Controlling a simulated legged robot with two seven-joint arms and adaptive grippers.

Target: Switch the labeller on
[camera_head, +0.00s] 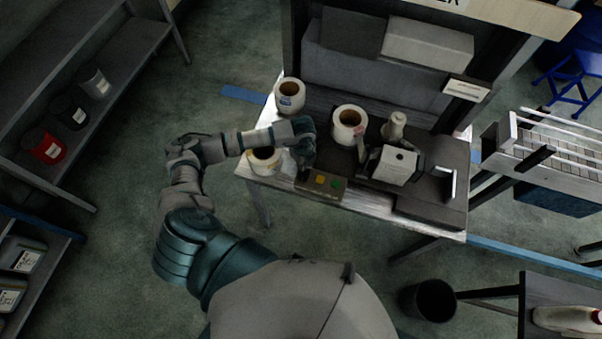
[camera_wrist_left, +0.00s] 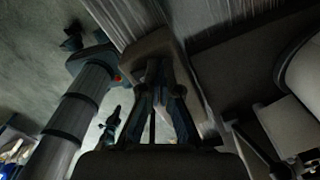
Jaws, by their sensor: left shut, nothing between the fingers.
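The labeller (camera_head: 421,178) stands on a metal-topped table, with a dark base, a white-faced unit and a paper roll (camera_head: 349,126). A small control box (camera_head: 322,186) with a yellow button (camera_head: 320,180) and a green button (camera_head: 336,183) sits at the table's front edge. My left gripper (camera_head: 304,163) is above the box's left end, pointing down. In the left wrist view its fingers (camera_wrist_left: 160,72) are together and empty, over a brownish-grey box (camera_wrist_left: 150,45). The fingers hide part of that box, and I cannot tell whether they touch it. My right gripper is not in view.
Two more label rolls stand on the table, one at the back left (camera_head: 289,95) and one (camera_head: 264,158) beside my left forearm. Shelves with tins (camera_head: 43,146) are at the left. A conveyor (camera_head: 548,150) is at the right. A dark bin (camera_head: 428,300) stands in front.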

